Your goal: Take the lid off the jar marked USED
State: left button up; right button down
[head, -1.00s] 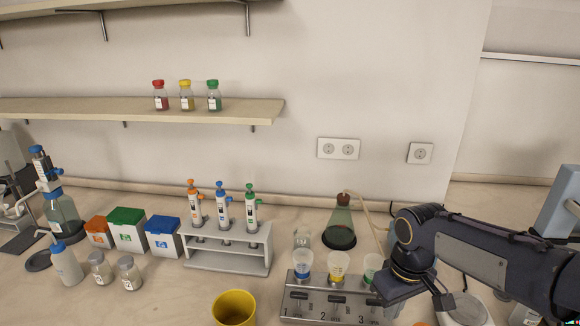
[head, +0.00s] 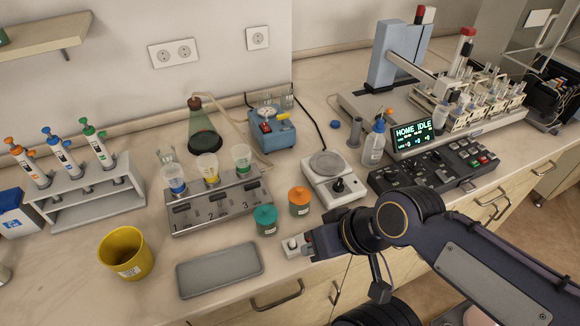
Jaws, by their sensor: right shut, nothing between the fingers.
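Two small lidded jars stand at the front of the bench: one with a teal lid (head: 265,214) and one with an orange lid (head: 299,195). Their jar bodies, (head: 267,229) and (head: 299,209), carry labels too small to read, so I cannot tell which is marked USED. Both lids sit on their jars. My right gripper (head: 308,243) is shut and empty, just in front of the jars near the bench's front edge, apart from both lids. My left gripper is out of view.
A small white block with a round top (head: 292,245) is beside my right gripper. A numbered filter manifold (head: 215,207) stands behind the jars, a balance (head: 335,180) right of them. A grey tray (head: 220,270) and yellow bin (head: 125,253) lie left.

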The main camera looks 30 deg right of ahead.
aim_at(298, 195)
jog(key=z, duration=1.2)
